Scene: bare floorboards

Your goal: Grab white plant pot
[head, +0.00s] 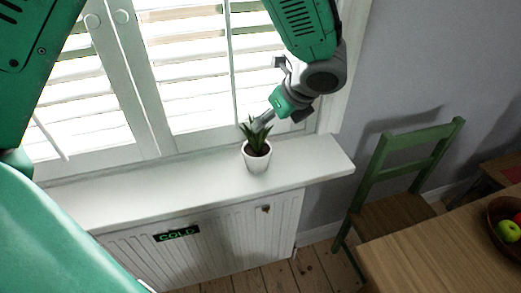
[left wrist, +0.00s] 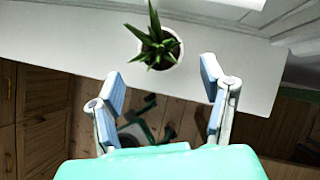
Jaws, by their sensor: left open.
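The white plant pot (head: 257,162) stands upright on the white windowsill (head: 130,197) and holds a spiky green plant (head: 256,136). My left gripper (head: 264,121) is just above and behind the plant in the head view, its fingers partly hidden by the leaves. In the left wrist view the gripper (left wrist: 160,86) is open and empty, fingers wide apart. The pot (left wrist: 177,50) lies beyond the fingertips there, roughly centred between them, mostly covered by its leaves. My right gripper is not in view.
Shuttered windows (head: 190,75) rise behind the sill. A panel with a "COLD" sign (head: 177,234) is below it. A green chair (head: 400,180) and a wooden table (head: 450,255) with a fruit bowl (head: 497,228) stand at the right. The sill left of the pot is clear.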

